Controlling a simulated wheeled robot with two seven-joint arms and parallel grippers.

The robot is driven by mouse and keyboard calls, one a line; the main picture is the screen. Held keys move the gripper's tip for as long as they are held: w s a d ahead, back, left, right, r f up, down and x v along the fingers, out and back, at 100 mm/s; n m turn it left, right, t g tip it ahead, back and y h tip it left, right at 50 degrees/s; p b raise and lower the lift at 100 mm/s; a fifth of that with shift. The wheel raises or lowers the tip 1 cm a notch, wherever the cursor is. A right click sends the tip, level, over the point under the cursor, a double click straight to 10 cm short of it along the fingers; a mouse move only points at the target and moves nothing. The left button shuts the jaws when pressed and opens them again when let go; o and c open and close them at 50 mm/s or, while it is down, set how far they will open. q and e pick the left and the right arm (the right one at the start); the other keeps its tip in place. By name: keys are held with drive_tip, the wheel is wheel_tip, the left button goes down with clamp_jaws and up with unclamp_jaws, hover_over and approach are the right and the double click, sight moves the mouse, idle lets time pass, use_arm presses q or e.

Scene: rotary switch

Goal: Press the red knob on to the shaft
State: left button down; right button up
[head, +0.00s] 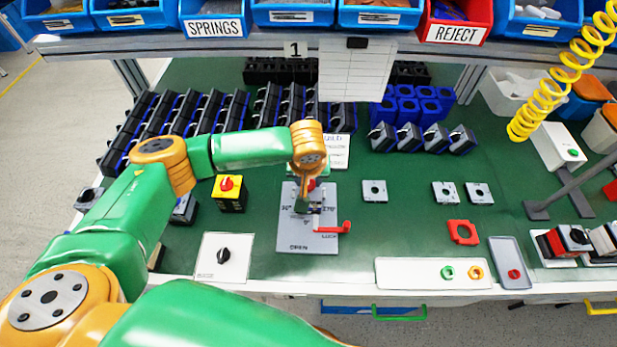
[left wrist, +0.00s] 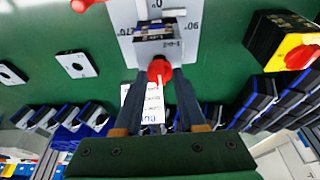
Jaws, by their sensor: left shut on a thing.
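The red knob (left wrist: 159,71) is between the fingertips of my left gripper (left wrist: 160,78) in the left wrist view, and the jaws are shut on it. In the head view my left gripper (head: 302,203) points down over the grey plate (head: 307,242), and a little red of the knob shows beside the fingers. My right gripper is not in view.
A red lever (head: 335,228) sticks out at the plate's right. A yellow switch box with a red knob (head: 228,193) stands to the left. A white plate with a black knob (head: 223,258) lies at the front. Rows of dark switches fill the back left.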

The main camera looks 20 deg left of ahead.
use_arm(q)
drive_tip(key=shift+f+b, duration=0.35)
drive_tip(key=shift+f, duration=0.5)
drive_tip(key=shift+c, duration=2)
unclamp_jaws()
